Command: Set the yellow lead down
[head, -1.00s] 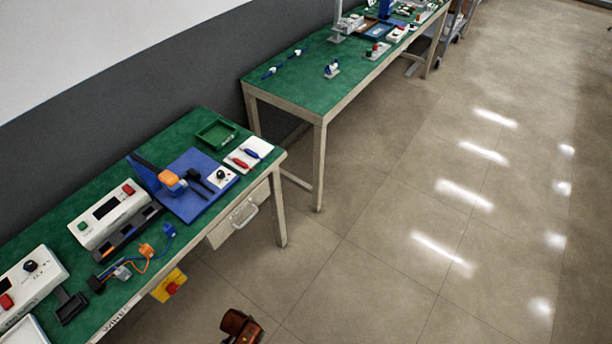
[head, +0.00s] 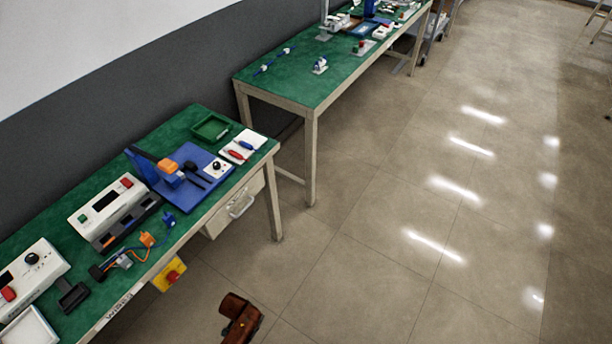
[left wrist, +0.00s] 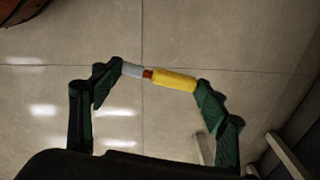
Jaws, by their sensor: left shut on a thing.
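The yellow lead (left wrist: 175,82) shows in the left wrist view, a short yellow body with a red band and a grey end. My left gripper (left wrist: 160,79) is shut on it, with one dark green finger at the grey end and the other at the yellow end. The lead is held lengthwise between the fingers, with tiled floor behind it. Neither the lead nor a gripper can be made out in the head view. My right gripper is not in view.
The near green-topped bench (head: 190,120) carries a blue fixture (head: 201,188), a white pad (head: 257,139) with red and blue leads, a green tray (head: 226,121) and white control boxes. A second bench (head: 335,84) stands behind. The floor (head: 400,200) to the right is clear.

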